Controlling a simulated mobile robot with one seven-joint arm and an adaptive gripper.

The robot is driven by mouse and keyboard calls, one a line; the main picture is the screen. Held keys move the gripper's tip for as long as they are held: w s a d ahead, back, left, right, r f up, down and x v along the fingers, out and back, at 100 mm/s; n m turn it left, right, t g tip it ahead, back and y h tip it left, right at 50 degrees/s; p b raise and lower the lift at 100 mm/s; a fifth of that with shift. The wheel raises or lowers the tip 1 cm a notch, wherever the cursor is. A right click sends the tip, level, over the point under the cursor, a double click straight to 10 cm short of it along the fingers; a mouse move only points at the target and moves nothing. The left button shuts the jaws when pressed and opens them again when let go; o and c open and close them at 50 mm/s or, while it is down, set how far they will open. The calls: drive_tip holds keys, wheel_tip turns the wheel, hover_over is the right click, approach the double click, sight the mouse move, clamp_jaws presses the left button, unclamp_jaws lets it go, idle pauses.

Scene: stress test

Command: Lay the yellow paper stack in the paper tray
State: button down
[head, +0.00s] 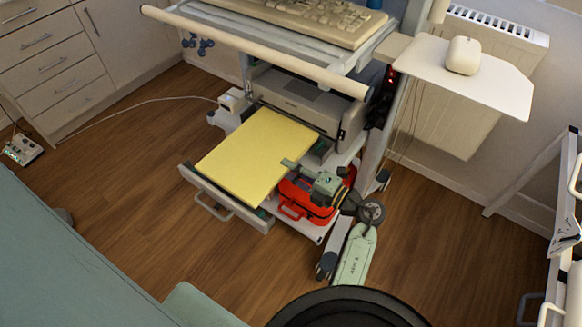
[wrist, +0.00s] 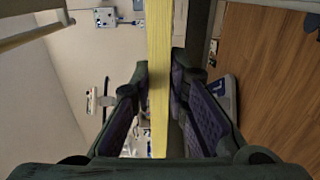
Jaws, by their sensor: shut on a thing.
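The yellow paper stack (head: 256,152) lies flat over the paper tray (head: 238,206), which is pulled out below the printer. The tray's front panel and handle show, and the stack hides most of its inside. I cannot tell whether the stack rests in the tray or hangs just above it. My gripper (head: 290,164) is shut on the stack's right edge. In the wrist view the stack (wrist: 159,55) shows edge-on, pinched between the two fingers (wrist: 160,88).
The grey printer (head: 345,122) stands behind the stack, under a keyboard shelf (head: 265,45). A red case (head: 300,203) lies beneath my gripper, right of the tray. A side shelf with a white mouse (head: 463,56) is at upper right. Floor left of the tray is clear.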

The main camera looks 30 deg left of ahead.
drive_tip(key=shift+f+b, duration=0.75)
drive_tip(key=shift+f, duration=0.65)
drive_tip(key=c, duration=1.5)
unclamp_jaws()
drive_tip(key=d, duration=0.8)
drive_tip(key=s+d, duration=0.1)
drive_tip(key=d, duration=0.3)
drive_tip(key=shift+f, duration=0.3)
